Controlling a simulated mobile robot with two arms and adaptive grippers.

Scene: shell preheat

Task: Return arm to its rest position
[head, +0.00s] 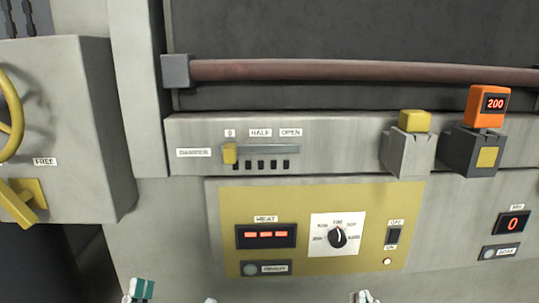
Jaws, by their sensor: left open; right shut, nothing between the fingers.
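My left gripper (175,296) is at the bottom edge, left of the middle, with only its fingertips showing. One teal-and-white fingertip is apart from a small pale tip to its right, so it is open, with nothing seen between them. My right gripper (366,297) shows as pale fingertips close together at the bottom edge, right of the middle. It is shut and empty. Both are low in the picture, below the yellow control panel (305,199). The rest of both arms is out of view.
The panel has a heat display (266,235), a rotary dial (338,237) and a rocker switch (394,235). A yellow handwheel (12,115) stands left. A reddish bar (350,70) crosses above.

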